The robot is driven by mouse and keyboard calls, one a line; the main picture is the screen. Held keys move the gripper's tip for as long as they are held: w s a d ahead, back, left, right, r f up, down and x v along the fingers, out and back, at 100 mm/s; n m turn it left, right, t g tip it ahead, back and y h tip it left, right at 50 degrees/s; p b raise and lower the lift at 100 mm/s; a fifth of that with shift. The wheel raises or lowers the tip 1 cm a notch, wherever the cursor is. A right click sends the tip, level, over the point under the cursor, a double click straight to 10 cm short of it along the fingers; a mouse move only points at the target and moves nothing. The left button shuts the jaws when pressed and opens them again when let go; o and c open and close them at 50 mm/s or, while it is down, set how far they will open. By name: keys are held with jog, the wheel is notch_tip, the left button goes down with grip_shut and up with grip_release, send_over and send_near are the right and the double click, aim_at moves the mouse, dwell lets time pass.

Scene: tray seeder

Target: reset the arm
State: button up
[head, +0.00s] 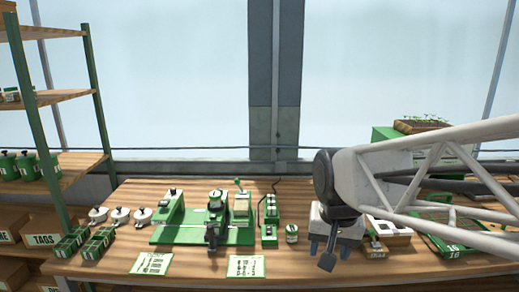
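My arm (440,160) reaches in from the right edge, its dark wrist joint (325,180) right of the picture's middle. My gripper (329,252) hangs below it, pointing down over the front of the wooden bench. Two bluish fingers show apart, and it looks open. A dark flat piece (327,262) shows between them; I cannot tell whether it belongs to the gripper. No held object can be made out. The green seeder (205,234) stands to the left, apart from the gripper.
The wooden bench (200,270) carries white lidded pots (120,215), green cell trays (85,242), two printed cards (152,263) and a small jar (292,233). A pale box (388,230) and a green tray (450,243) lie right of the gripper. A shelf rack (60,97) stands left.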

jog(key=s+d+f+n, duration=0.1)
jog(key=s+d, duration=0.1)
jog(key=s, duration=0.4)
jog(key=s+d+f+n, duration=0.1)
jog(key=s+d+f, duration=0.1)
jog(key=s, duration=0.3)
jog(key=shift+s+d+t, duration=0.25)
jog(key=shift+s+t, duration=0.05)
jog(key=shift+s, duration=0.05)
